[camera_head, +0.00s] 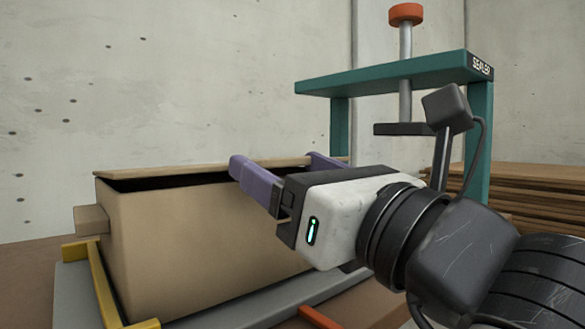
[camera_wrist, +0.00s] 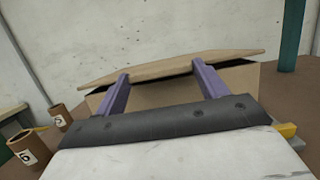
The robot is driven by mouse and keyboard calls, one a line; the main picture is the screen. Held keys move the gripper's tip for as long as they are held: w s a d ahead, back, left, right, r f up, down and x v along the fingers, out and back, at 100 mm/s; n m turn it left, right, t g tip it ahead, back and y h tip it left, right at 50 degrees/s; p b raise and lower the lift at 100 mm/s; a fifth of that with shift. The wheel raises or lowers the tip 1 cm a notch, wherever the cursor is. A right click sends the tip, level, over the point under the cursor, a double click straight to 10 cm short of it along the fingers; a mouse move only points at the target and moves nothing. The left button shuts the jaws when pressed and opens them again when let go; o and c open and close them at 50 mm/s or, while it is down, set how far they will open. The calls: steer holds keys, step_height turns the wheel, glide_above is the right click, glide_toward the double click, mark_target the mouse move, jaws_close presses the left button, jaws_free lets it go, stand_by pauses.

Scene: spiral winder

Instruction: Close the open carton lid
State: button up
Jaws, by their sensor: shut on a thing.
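The tan carton (camera_head: 190,240) stands on the left in the head view. Its lid (camera_head: 190,172) lies nearly flat above the rim, with a dark gap under its near edge. The lid (camera_wrist: 175,68) also shows in the wrist view, tilted, with a dark gap beneath. My gripper (camera_head: 277,162) is at the carton's upper near side. Its two purple fingers stand well apart and reach the lid's edge in the wrist view (camera_wrist: 160,71). It is shut on the lid, though the exact contact at the fingertips is hard to see.
The carton sits on a grey base (camera_head: 68,285) with yellow guides (camera_head: 103,290). A teal press frame (camera_head: 400,75) with a red knob (camera_head: 406,14) stands behind right. Stacked brown boards (camera_head: 540,185) lie at the right.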

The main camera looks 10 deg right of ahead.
steer(key=o, duration=1.4)
steer(key=shift+r, duration=0.1)
step_height(320, 180, up, 20)
steer(key=p, duration=0.8)
